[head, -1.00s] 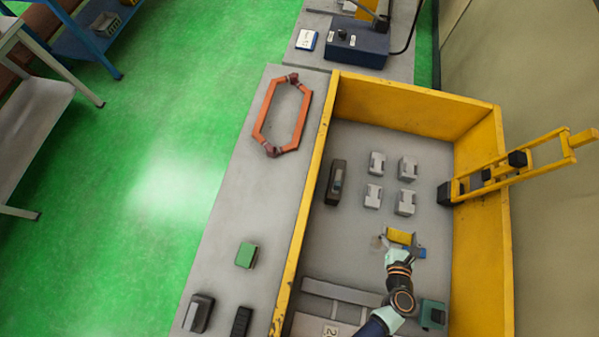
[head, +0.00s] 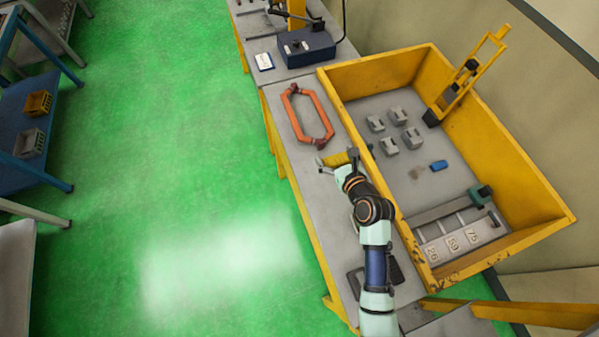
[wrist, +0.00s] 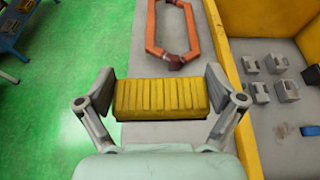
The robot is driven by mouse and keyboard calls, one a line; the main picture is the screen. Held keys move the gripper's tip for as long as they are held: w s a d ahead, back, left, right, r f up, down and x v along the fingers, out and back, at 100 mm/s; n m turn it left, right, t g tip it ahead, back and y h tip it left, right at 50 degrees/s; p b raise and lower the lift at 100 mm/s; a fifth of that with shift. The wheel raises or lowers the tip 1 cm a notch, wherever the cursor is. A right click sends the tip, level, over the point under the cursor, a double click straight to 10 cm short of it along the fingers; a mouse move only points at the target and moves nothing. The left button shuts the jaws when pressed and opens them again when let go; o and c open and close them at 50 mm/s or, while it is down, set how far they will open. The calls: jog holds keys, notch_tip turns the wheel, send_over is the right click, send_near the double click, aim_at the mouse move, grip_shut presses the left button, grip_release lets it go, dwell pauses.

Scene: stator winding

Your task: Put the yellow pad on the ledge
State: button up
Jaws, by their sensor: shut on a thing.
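The yellow pad (wrist: 160,99) is ribbed and lies crosswise between the two fingers of my gripper (wrist: 161,90) in the wrist view. My gripper is shut on the pad's two ends. In the head view the pad (head: 335,159) is small and partly behind my gripper (head: 338,158). The ledge (head: 310,186) is the long grey strip left of the yellow-walled bin. The pad is over the ledge, near the close end of the orange coil frame. I cannot tell how high it is above the surface.
The orange coil frame (head: 308,115) lies on the ledge just beyond the pad. The yellow bin wall (head: 375,188) rises to the right. Several grey blocks (head: 390,146) and a blue piece (head: 438,165) sit inside the bin. My arm covers part of the near ledge.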

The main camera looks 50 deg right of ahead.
jog(key=shift+w+a+r, duration=0.3)
jog(key=shift+a+r, duration=0.1)
jog(key=shift+a, duration=0.05)
jog(key=shift+d+f, duration=0.1)
jog(key=shift+f, duration=0.25)
jog(key=b, duration=0.6)
send_over(326, 185)
notch_tip(326, 185, down, 15)
jog(key=shift+f, duration=0.15)
jog(key=shift+f+b, duration=1)
jog(key=shift+f, duration=1.05)
jog(key=shift+f, duration=0.1)
jog(key=o, duration=0.7)
jog(key=shift+f, duration=0.1)
jog(key=shift+o, duration=0.5)
